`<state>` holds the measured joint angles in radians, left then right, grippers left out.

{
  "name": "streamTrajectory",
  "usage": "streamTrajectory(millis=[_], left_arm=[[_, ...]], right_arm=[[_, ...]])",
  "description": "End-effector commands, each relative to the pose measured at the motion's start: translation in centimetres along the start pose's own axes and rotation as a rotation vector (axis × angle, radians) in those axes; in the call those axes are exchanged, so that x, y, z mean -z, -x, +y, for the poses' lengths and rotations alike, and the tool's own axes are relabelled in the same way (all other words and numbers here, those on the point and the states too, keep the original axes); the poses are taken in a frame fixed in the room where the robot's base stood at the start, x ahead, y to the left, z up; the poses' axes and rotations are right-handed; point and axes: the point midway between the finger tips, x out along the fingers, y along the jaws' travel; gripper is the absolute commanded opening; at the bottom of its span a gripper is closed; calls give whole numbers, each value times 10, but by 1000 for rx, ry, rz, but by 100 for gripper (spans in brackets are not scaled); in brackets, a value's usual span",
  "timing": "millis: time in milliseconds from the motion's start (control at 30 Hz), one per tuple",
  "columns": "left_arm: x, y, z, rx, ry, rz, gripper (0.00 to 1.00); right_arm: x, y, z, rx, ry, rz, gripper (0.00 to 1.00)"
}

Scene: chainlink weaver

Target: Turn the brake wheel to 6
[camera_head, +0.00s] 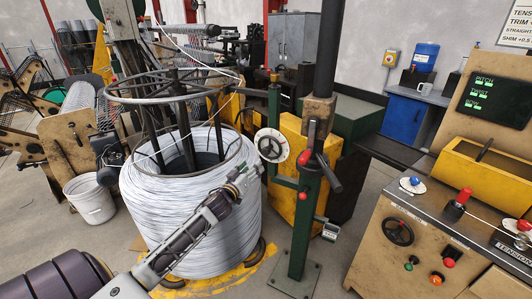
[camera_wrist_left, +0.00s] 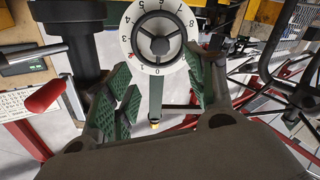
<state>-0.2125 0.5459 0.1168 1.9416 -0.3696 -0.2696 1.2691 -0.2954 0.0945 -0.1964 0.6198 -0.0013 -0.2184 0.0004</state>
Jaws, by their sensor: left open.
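The brake wheel (camera_head: 272,145) is a white numbered dial with a dark three-spoke hub, mounted on the left side of a green post (camera_head: 305,215). In the left wrist view the brake wheel (camera_wrist_left: 157,38) is face-on at the top, with 0 at the bottom of its ring and a small red mark at its lower left. Its top edge is cut off. My left gripper (camera_head: 248,178) is just below and left of the wheel. In the left wrist view my left gripper (camera_wrist_left: 157,88) is open and empty, its green-padded fingers below the dial, seemingly not touching it. My right gripper is not visible.
A large wire coil (camera_head: 190,215) with a ring frame stands behind my left arm. The post carries a red-knobbed lever (camera_head: 305,157). A control console (camera_head: 410,235) stands at the right and a white bucket (camera_head: 90,200) at the left. Bare floor shows between post and console.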

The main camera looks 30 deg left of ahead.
Motion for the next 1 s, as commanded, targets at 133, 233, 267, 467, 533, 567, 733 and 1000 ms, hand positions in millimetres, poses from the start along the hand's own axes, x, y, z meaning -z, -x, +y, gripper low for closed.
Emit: streamTrajectory(millis=[133, 233, 267, 467, 533, 567, 733, 1000], left_arm=[[0, 0, 0, 0, 16, 0, 55], [0, 0, 0, 0, 15, 0, 55], [0, 0, 0, 0, 15, 0, 55], [0, -1, 0, 0, 14, 0, 55], [0, -2, 0, 0, 14, 0, 55], [0, -2, 0, 0, 14, 0, 55], [-1, -9, 0, 0, 14, 0, 55], [-1, -27, 0, 0, 12, 0, 55]], right_arm=[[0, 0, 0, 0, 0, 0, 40], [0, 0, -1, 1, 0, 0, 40], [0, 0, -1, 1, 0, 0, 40], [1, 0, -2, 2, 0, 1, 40], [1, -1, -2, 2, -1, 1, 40], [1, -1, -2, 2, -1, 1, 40], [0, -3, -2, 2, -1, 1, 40], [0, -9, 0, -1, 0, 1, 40]])
